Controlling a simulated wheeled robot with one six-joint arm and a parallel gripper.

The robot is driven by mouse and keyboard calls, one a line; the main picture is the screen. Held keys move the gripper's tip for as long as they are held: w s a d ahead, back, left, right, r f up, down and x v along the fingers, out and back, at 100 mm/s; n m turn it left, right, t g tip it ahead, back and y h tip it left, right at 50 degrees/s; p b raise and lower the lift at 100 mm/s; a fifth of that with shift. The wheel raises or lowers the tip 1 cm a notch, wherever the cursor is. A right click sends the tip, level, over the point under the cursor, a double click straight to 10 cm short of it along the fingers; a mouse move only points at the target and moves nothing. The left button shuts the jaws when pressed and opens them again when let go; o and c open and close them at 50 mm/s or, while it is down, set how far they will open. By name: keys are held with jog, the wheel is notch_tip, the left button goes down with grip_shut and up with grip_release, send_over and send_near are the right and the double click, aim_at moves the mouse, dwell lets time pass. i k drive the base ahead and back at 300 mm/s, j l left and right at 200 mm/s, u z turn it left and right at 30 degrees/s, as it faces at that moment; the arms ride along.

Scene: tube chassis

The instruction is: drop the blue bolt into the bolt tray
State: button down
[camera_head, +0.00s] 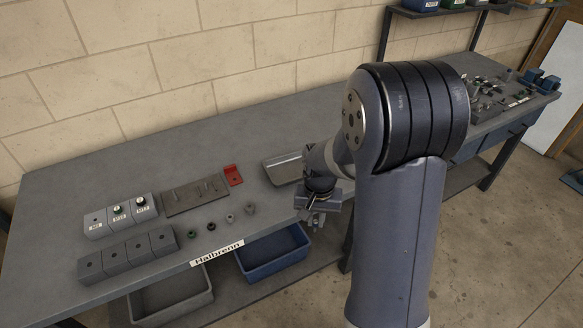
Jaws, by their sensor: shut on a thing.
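My gripper (316,219) is at the front edge of the bench, to the right of the name label. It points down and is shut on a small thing. That thing is mostly hidden and too small for its colour or shape to be told. I cannot make out a blue bolt anywhere else on the bench. A shallow grey metal tray (272,172) lies on the bench behind and left of my gripper, its right part hidden by my arm. It looks empty where it shows.
Left of the tray are a red bracket (233,175), a dark plate (181,209) with bolts, a row of nuts (231,217) and several grey blocks (103,262). A blue bin (275,274) and a grey bin (168,316) stand below. The bench's back left is clear.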

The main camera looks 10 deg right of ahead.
aim_at(296, 172)
jog(key=i, duration=0.95)
